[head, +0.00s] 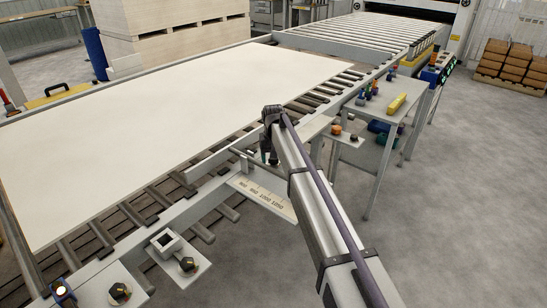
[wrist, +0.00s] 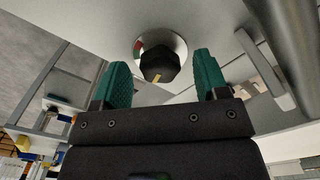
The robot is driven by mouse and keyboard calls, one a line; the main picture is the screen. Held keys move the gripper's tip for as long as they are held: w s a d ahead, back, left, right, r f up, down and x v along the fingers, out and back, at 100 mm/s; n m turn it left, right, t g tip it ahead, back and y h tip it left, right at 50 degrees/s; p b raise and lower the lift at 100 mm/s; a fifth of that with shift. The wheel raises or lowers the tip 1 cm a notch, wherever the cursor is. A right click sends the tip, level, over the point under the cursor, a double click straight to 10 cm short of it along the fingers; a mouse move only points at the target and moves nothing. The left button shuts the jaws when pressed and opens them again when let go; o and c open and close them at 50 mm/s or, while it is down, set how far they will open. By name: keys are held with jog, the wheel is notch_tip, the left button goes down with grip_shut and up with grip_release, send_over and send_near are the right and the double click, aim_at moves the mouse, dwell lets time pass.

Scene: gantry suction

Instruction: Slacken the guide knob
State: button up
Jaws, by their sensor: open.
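A black faceted knob (wrist: 158,64) with a yellow mark sits on a round pale plate (wrist: 178,44) in the wrist view. My gripper (wrist: 160,76) has its two green fingers spread, one on each side of the knob as seen from the wrist. The knob appears beyond the fingertips, and I see no contact. In the head view my gripper (head: 269,158) hangs by the near side of the roller table, above the scale plate (head: 262,193) marked with numbers. I cannot make out this knob in the head view, where my arm covers part of that area.
A large white panel (head: 170,120) lies on the rollers. Other dark knobs stand on a bracket (head: 187,264) and a lower corner post (head: 119,292). A side table (head: 385,112) with a yellow item (head: 397,104) stands at right. Grey floor (head: 460,210) is clear at right.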

aim_at(274, 159)
notch_tip(274, 159, up, 11)
jog(key=p, duration=1)
jog(key=shift+f, duration=0.2)
jog(key=s+d+m, duration=0.1)
jog(key=s+d, duration=0.7)
jog(key=s, duration=0.4)
jog(key=s+d+m, duration=0.1)
jog(key=s+d, duration=0.7)
jog(key=s, duration=0.5)
jog(key=s+d+m, duration=0.1)
jog(key=s+d, duration=0.7)
jog(key=s, duration=0.5)
